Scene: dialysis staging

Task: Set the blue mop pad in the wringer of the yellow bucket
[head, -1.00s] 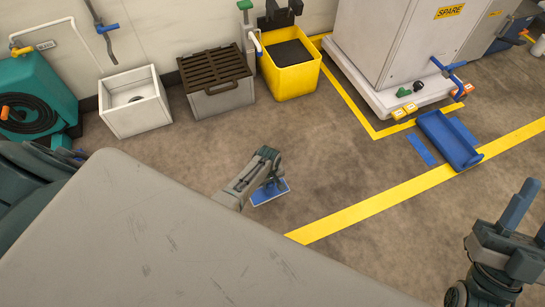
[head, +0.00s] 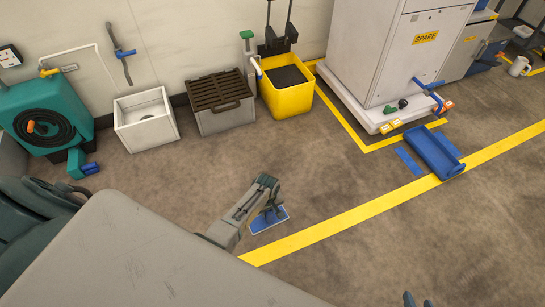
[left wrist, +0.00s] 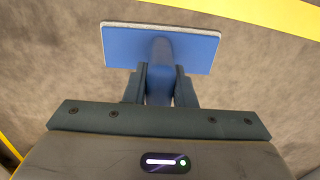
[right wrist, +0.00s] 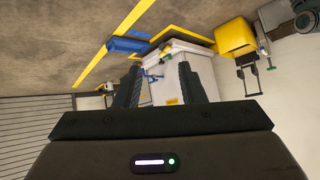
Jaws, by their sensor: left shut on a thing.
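The blue mop pad (head: 268,221) is a flat blue plate with a pale edge and a blue grip (left wrist: 160,72) on top. My left gripper (head: 270,204) is shut on that grip and holds the pad over the floor; its exact height is hard to tell. In the left wrist view the pad (left wrist: 125,46) lies just beyond my fingers. The yellow bucket (head: 287,103) stands by the wall, with a dark wringer (head: 290,77) in its top. The bucket also shows in the right wrist view (right wrist: 235,37). My right gripper (right wrist: 157,85) is open and empty.
A grey bin with a brown slatted lid (head: 222,93) and a white basin (head: 146,119) stand left of the bucket. A white SPARE cabinet (head: 395,55) stands right of it. A blue tray (head: 434,152) lies on the floor. The floor before the bucket is clear.

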